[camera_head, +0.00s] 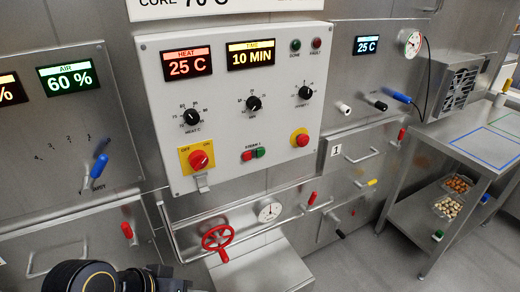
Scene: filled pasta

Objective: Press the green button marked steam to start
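The green button (261,152) sits low in the middle of a light grey control panel (230,120). A small red button (247,156) is just left of it, and a small label above the pair appears to read steam. Nothing touches or covers the green button. Black parts of what looks like my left arm show at the bottom left edge, well below and left of the panel. My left gripper (152,281) seems to be cut off there, so its fingers are hidden. My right gripper is not in view.
The panel also has a yellow-backed red switch (199,160), a red emergency-style knob (300,138), black dials and displays reading 25 C and 10 MIN. A red handwheel (217,238) and a rail (180,252) stand below. A steel table (455,135) is at right.

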